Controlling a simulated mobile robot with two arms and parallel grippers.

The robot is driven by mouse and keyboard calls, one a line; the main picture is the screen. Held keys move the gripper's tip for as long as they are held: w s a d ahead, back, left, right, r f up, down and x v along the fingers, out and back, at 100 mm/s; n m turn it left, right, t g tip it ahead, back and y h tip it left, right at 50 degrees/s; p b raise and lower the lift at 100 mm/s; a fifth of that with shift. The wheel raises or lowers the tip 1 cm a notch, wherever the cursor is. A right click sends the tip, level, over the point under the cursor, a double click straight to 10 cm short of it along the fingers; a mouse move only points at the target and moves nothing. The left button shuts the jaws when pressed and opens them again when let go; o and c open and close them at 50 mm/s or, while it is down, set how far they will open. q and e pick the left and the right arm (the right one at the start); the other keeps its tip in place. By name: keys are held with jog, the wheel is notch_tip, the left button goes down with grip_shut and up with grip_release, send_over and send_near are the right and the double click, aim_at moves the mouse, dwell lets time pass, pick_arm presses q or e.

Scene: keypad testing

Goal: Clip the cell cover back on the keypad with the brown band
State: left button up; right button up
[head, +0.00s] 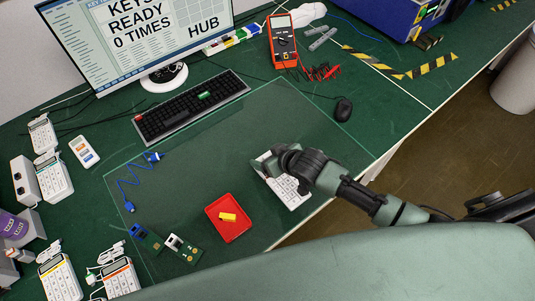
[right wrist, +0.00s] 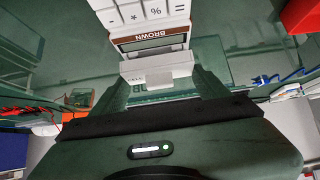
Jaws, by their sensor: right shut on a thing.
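The keypad with the brown band (right wrist: 155,40) lies on the green mat, its white keys showing in the right wrist view. In the head view the keypad (head: 291,193) is partly hidden under my right gripper (head: 272,168). The right gripper (right wrist: 160,85) is shut on a white piece, which looks like the cell cover (right wrist: 158,68), at the keypad's brown-band end. The cover is against or very close to that end; I cannot tell whether it is clipped in. My left gripper is not in view.
A red tray (head: 229,233) with a yellow block (head: 228,217) lies left of the keypad. Small green boards (head: 182,248) and a blue cable (head: 128,186) lie farther left. A keyboard (head: 190,106), mouse (head: 343,109) and red meter (head: 283,41) stand behind. The mat between is clear.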

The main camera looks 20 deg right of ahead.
jog(key=shift+p, duration=0.35)
dwell(0.3)
jog(key=shift+f, duration=0.4)
dwell(0.6)
jog(key=o, duration=1.5)
jog(key=shift+r+p, duration=0.5)
jog(key=shift+p, duration=0.2)
jog(key=shift+r, duration=0.1)
jog(key=shift+r+p, duration=3)
jog(key=shift+p, duration=0.15)
